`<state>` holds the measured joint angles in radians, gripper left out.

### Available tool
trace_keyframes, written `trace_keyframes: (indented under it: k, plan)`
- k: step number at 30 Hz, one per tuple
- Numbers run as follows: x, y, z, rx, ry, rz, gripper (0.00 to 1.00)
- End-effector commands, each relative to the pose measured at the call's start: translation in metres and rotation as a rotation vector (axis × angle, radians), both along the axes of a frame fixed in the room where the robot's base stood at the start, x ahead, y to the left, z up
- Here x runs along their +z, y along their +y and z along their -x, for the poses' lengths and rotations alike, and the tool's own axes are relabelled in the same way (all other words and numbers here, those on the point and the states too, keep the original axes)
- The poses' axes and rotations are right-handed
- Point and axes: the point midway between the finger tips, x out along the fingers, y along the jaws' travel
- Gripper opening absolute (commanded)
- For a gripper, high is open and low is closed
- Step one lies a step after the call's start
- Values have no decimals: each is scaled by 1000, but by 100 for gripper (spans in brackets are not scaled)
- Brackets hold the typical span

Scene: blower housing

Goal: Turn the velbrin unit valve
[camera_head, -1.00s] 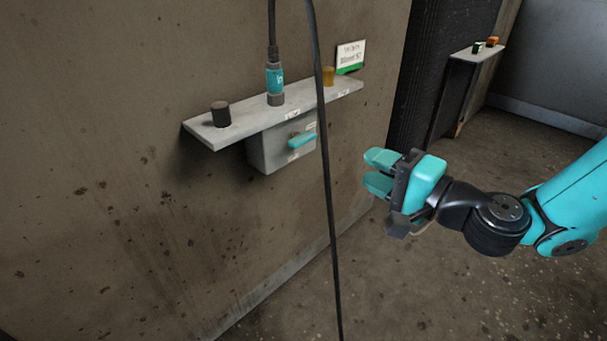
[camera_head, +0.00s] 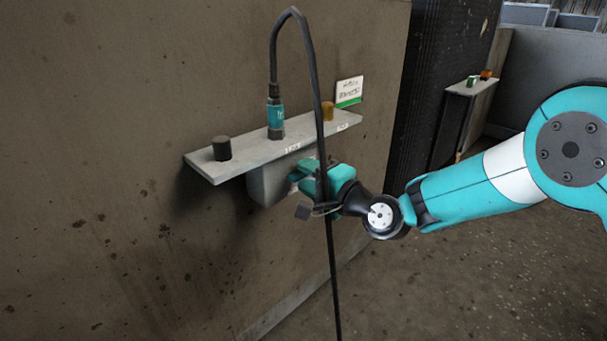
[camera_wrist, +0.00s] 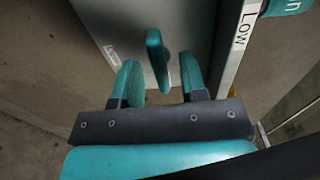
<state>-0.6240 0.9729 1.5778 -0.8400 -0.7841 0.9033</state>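The valve is a grey box (camera_head: 264,187) under a wall shelf, with a teal lever on its front. In the wrist view the lever (camera_wrist: 158,62) stands out from the box face between the two teal fingers. My gripper (camera_wrist: 162,80) is open, with a finger on either side of the lever. A gap shows on both sides, narrower on the right. In the head view my gripper (camera_head: 300,178) is in front of the box, and its fingers blend with the lever, which I cannot make out separately there.
The grey shelf (camera_head: 230,165) above holds a black knob (camera_head: 222,148), a teal connector (camera_head: 275,115) and an amber knob (camera_head: 327,111). A black cable (camera_head: 313,70) loops from the connector and hangs down across my gripper. A label reading "Low" (camera_wrist: 244,30) is on the shelf edge.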

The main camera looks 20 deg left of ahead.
Motion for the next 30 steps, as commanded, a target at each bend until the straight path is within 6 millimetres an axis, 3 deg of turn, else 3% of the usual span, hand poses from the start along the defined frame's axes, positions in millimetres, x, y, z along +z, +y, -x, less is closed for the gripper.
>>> trace_keyframes:
  k: [6,14,19,20,30]
  plan:
    - [0,14,-6,0,0,0,39]
    - [0,15,-6,-1,1,1,39]
    - [0,15,-6,-1,1,1,3]
    - [0,15,-6,-1,1,1,0]
    - [-1,15,-6,-1,-25,12,0]
